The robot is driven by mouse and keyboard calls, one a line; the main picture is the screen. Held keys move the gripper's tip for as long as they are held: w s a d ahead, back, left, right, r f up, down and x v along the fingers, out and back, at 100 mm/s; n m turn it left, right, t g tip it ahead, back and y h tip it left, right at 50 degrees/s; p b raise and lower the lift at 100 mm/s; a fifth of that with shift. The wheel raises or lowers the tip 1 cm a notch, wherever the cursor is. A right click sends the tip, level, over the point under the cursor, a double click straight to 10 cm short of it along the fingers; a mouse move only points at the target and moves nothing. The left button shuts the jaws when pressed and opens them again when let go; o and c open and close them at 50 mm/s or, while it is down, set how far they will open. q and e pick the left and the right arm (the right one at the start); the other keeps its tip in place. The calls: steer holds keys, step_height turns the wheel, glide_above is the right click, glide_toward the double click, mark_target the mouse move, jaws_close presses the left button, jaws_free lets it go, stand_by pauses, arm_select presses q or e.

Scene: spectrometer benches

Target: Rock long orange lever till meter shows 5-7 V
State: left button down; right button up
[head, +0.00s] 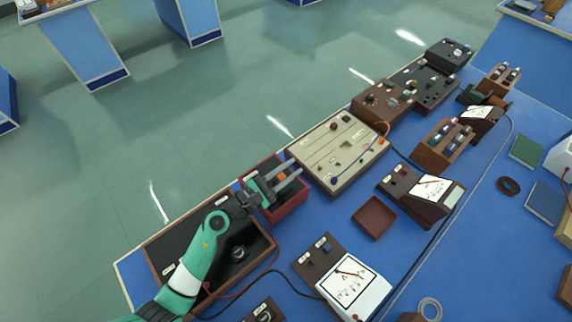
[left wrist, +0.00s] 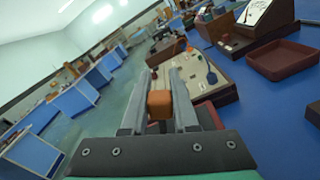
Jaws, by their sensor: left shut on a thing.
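My left gripper (head: 285,176) reaches in over a dark red box (head: 293,206) on the blue bench. In the left wrist view its two grey fingers (left wrist: 171,95) are closed on the orange lever (left wrist: 160,104), whose blocky orange end shows between them. Only a small bit of orange shows in the head view, so the lever's length and tilt are hidden. A white-faced meter (head: 352,284) stands at the front of the bench. A second meter (head: 432,188) is farther right. Their readings are too small to tell. My right gripper is out of view.
A cream panel (head: 338,152) with knobs and an orange plug stands just beyond the red box. A black-topped wooden box (head: 190,245) lies under my left arm. An empty brown tray (head: 374,217) sits between the meters. Red and black cables run across the bench.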

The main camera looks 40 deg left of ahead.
arm_select(q)
steer(key=shift+d+f+m, duration=0.25)
steer(key=shift+d+m, duration=0.15)
steer(key=shift+m, duration=0.2)
steer(key=c, duration=0.7)
jaws_free()
steer(key=shift+s, duration=0.1)
steer(key=s, duration=0.3)
steer(key=s+a, duration=0.1)
steer(key=s, duration=0.7)
steer(key=shift+s+a, duration=0.2)
steer(key=shift+a, duration=0.2)
